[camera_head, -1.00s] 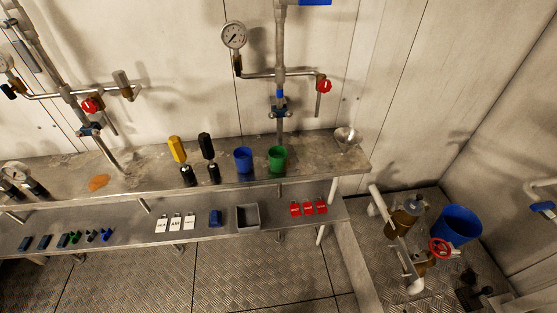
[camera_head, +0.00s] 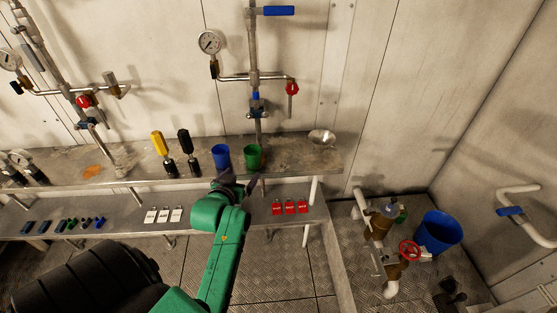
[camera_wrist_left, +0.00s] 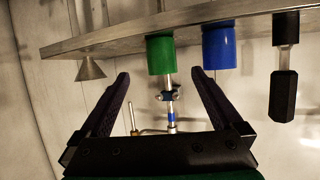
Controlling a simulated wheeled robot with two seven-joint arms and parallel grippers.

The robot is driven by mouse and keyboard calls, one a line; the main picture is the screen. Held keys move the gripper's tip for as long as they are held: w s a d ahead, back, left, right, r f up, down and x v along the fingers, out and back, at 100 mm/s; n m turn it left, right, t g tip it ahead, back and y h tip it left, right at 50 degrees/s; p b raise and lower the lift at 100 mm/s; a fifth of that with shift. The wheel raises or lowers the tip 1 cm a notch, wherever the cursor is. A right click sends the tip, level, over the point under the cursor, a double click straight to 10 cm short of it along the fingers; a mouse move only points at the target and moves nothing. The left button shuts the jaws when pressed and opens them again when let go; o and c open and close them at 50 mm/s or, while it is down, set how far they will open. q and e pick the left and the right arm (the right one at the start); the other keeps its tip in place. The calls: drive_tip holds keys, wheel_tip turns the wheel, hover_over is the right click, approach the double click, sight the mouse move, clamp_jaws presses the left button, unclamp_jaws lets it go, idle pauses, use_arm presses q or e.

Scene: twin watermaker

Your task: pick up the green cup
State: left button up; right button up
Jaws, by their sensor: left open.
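The green cup (camera_head: 253,156) stands upright on the upper metal shelf, just right of the blue cup (camera_head: 221,156). My left gripper (camera_head: 240,181) is open and empty at the front of the shelf, a little below and in front of the cups. The left wrist view is upside down. There the green cup (camera_wrist_left: 160,55) appears between the open fingers' tips, beyond them and apart from them. The blue cup (camera_wrist_left: 219,48) is beside it, past the right-hand finger. My right gripper is not in view.
A metal funnel (camera_head: 321,138) stands right of the green cup, with bare shelf between. Yellow-handled (camera_head: 160,143) and black-handled (camera_head: 185,142) tools stand left of the blue cup. A pipe rises behind the cups. The lower shelf carries white tags (camera_head: 163,215) and red tags (camera_head: 290,207).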

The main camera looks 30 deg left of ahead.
sight(251, 163)
use_arm(q)
drive_tip(key=x, duration=0.8)
drive_tip(key=shift+a+f, duration=0.1)
drive_tip(key=shift+a, duration=0.2)
drive_tip(key=shift+w, duration=0.3)
drive_tip(key=x, duration=0.4)
drive_tip(key=shift+w+a+f, duration=0.15)
drive_tip(key=shift+w+f, duration=0.15)
drive_tip(key=shift+w, duration=0.05)
drive_tip(key=shift+s+r, duration=0.1)
drive_tip(key=shift+r, duration=0.05)
drive_tip(key=c, duration=1.4)
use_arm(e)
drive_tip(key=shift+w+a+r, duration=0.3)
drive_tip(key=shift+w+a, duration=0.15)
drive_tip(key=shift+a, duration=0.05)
